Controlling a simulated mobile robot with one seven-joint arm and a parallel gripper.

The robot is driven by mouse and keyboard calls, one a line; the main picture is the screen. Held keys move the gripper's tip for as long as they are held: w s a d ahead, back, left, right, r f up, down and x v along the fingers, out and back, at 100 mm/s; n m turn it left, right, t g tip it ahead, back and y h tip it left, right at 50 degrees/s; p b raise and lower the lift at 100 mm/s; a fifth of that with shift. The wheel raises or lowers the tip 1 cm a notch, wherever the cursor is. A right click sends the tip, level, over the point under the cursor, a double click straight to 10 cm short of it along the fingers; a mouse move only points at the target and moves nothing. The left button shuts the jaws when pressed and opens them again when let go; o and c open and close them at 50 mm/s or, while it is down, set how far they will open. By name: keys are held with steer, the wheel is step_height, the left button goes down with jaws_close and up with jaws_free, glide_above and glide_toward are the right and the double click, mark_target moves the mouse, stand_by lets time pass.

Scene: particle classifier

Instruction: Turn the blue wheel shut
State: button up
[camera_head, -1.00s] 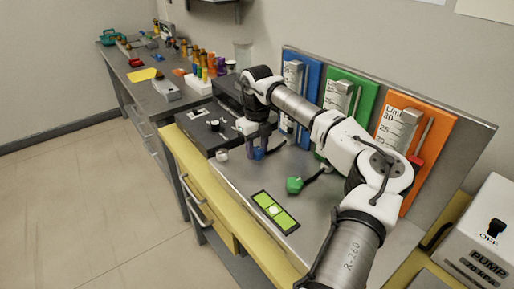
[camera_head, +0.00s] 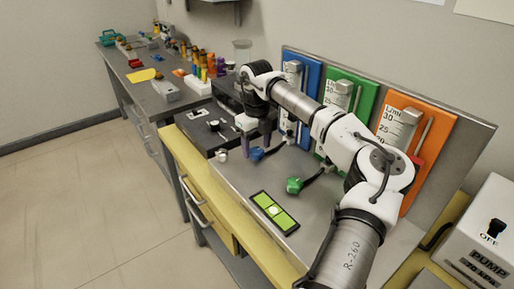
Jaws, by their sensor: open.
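The blue wheel (camera_head: 257,154) sits low on the steel bench, in front of the blue flow-meter panel (camera_head: 313,88), on a dark stem. My gripper (camera_head: 258,139) is open, with its purple fingers pointing down. It is behind and just above the blue wheel in the picture and holds nothing. The wheel's blue handle shows clear of the fingers. I cannot tell whether a finger touches the wheel or its stem. How far the wheel is turned is too small to tell.
The green wheel (camera_head: 294,186) stands to the right, below the green panel (camera_head: 347,105). A red part shows beside the orange panel (camera_head: 404,180). The pump box (camera_head: 490,235) is at right.

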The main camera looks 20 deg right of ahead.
mark_target(257, 150)
step_height(257, 150, up, 13)
steer(key=b, duration=0.1)
steer(key=shift+f, duration=0.2)
